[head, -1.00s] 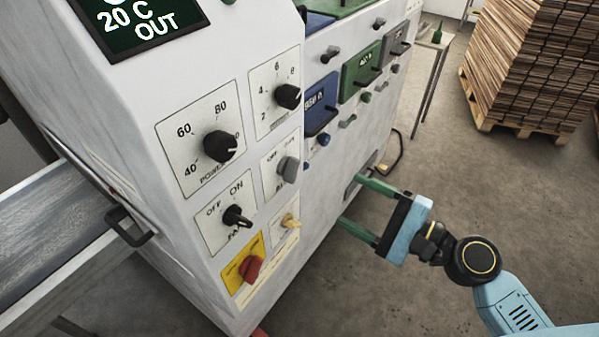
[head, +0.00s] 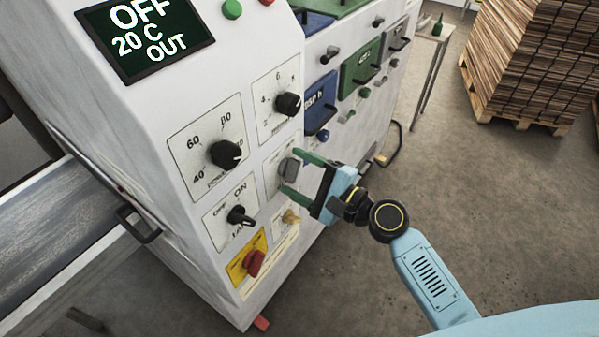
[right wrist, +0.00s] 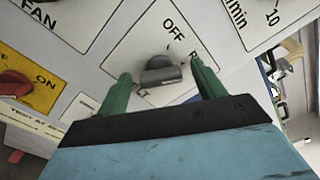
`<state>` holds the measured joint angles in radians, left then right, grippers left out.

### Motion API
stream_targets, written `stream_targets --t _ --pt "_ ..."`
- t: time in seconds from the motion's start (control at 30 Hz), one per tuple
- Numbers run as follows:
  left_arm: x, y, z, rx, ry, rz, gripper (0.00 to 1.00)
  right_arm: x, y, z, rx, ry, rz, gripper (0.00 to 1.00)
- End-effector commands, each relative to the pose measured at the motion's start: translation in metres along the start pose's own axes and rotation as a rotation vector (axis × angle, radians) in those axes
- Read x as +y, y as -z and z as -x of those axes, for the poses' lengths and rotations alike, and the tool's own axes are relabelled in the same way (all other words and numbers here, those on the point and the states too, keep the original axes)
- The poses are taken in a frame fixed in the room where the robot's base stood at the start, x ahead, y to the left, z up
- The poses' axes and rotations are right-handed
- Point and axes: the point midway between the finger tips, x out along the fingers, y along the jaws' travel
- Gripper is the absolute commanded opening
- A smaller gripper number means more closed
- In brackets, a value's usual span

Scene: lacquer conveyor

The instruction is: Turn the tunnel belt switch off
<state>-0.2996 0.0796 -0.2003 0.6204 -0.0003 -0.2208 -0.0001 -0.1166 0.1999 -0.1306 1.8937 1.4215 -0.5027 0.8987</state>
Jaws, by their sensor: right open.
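The belt switch is a grey rotary knob (head: 288,169) on a white plate on the machine's front. In the right wrist view the grey knob (right wrist: 161,73) sits under the word OFF, with a partly hidden label ending in LT below. My right gripper (head: 297,173) is open, its two green fingers pointing at the plate. In the right wrist view the gripper (right wrist: 161,84) has one finger on each side of the knob; I cannot tell whether they touch it. A finger hides part of the second position label. My left gripper is not in view.
A black fan knob (head: 239,215), a power knob (head: 226,154), a speed-type dial (head: 289,104), a red switch on yellow (head: 254,263) and a small cream toggle (head: 290,216) surround it. A display (head: 145,38) reads OFF, 20 C, OUT.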

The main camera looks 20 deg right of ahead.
Motion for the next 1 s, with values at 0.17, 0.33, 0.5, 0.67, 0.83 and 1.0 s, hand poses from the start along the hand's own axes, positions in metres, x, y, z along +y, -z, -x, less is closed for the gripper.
stream_targets --t 0.17,0.33,0.5,0.67,0.83,1.0 --pt "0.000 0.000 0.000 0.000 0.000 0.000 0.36 0.000 0.000 0.000 0.000 0.000 0.000 0.62" --pt "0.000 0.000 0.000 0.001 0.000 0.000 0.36 0.000 0.000 0.000 0.000 0.000 0.000 0.40" --pt "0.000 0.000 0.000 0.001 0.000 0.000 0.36 0.000 0.000 0.001 0.000 0.000 0.000 0.24" --pt "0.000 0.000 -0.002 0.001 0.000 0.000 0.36 0.000 0.000 0.001 -0.001 0.000 0.014 0.24" --pt "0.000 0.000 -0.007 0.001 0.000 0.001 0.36 0.001 0.000 0.001 -0.002 0.000 0.070 0.24" --pt "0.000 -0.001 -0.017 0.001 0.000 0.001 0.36 0.003 0.001 0.001 -0.004 0.000 0.180 0.24"
